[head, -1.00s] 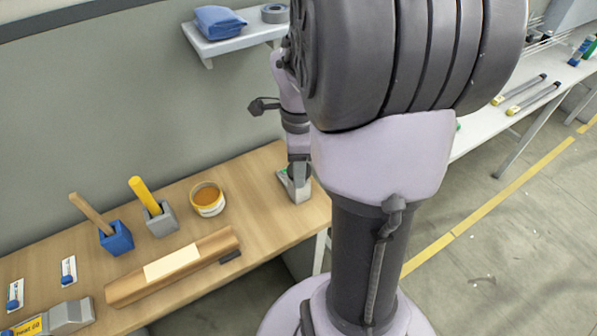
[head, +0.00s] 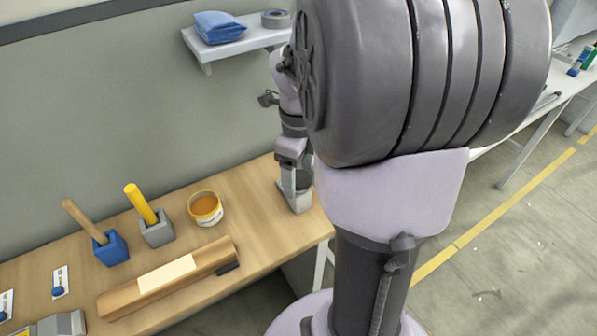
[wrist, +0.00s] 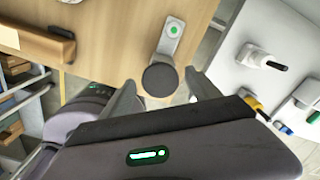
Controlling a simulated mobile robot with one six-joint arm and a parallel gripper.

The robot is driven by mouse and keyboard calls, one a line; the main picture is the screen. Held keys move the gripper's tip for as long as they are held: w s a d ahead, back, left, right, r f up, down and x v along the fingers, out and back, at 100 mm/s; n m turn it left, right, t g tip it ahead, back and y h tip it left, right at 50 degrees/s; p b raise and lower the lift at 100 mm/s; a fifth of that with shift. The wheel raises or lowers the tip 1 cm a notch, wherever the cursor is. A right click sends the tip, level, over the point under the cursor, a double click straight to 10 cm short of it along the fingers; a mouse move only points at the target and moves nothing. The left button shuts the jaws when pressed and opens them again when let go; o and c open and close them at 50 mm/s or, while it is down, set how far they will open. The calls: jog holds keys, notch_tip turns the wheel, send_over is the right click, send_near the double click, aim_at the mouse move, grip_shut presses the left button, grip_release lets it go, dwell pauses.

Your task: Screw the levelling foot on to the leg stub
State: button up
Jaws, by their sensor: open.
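In the wrist view a dark round disc (wrist: 158,79), which looks like the levelling foot, stands at the near end of a pale grey block (wrist: 170,42) with a green dot. The leg stub is not visible, and whether it lies under the disc I cannot tell. My gripper (wrist: 160,82) is open, its two fingers on either side of the disc with gaps visible. In the head view the grey block (head: 299,201) stands at the right end of the wooden bench, with my gripper (head: 296,184) low over it. The foot cannot be made out there.
On the wooden bench (head: 250,205) to the left are an orange-filled tub (head: 205,208), a grey holder (head: 157,232), a blue holder (head: 110,248) and a long brown piece (head: 125,299). A shelf (head: 235,46) hangs above. A white table (wrist: 235,85) stands to the right.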

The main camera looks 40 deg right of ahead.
notch_tip(320, 180, up, 3)
jog(key=shift+r+p, duration=0.1)
jog(key=shift+p, duration=0.9)
